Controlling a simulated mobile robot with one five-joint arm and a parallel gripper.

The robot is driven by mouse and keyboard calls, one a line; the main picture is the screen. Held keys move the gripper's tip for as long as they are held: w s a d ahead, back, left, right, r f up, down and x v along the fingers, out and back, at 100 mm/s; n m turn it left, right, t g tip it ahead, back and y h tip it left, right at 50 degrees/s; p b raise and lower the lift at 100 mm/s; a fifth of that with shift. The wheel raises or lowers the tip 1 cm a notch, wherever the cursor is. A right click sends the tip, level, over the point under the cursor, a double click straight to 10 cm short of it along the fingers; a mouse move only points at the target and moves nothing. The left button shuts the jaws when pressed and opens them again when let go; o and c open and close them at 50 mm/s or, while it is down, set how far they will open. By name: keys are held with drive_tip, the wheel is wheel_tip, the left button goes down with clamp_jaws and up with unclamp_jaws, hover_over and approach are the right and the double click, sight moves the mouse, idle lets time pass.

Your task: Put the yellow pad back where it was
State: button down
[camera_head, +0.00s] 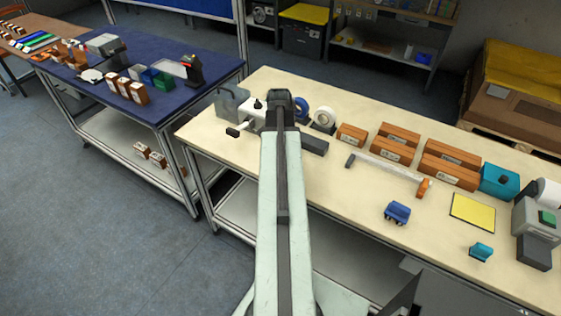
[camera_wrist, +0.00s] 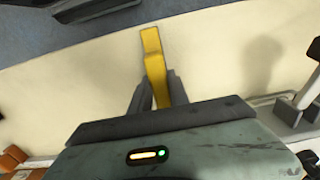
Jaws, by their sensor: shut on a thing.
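A narrow yellow piece, which looks like the yellow pad (camera_wrist: 152,48), sticks out between the fingers of my gripper (camera_wrist: 158,86) in the wrist view. My gripper is shut on it, and it is over the pale tabletop near an edge. In the head view my arm hides the gripper and the held piece. A flat yellow square with a dark border (camera_head: 472,211) lies on the right part of the cream table (camera_head: 330,190). I cannot tell whether it is a pad or a marked spot.
Brown boxes (camera_head: 450,165) line the back of the table. A blue item (camera_head: 397,213), a teal item (camera_head: 481,252) and a grey device (camera_head: 537,222) are around the yellow square. A blue-topped table (camera_head: 140,75) stands at left.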

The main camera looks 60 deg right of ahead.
drive_tip(key=shift+f, duration=0.95)
drive_tip(key=shift+r, duration=0.25)
drive_tip(key=shift+f, duration=0.25)
drive_tip(key=c, duration=1.3)
unclamp_jaws()
drive_tip(key=shift+o, duration=0.2)
drive_tip(key=shift+r, duration=0.1)
wheel_tip(320, 180, up, 12)
drive_tip(key=p, duration=1.2)
drive_tip(key=shift+r, duration=0.15)
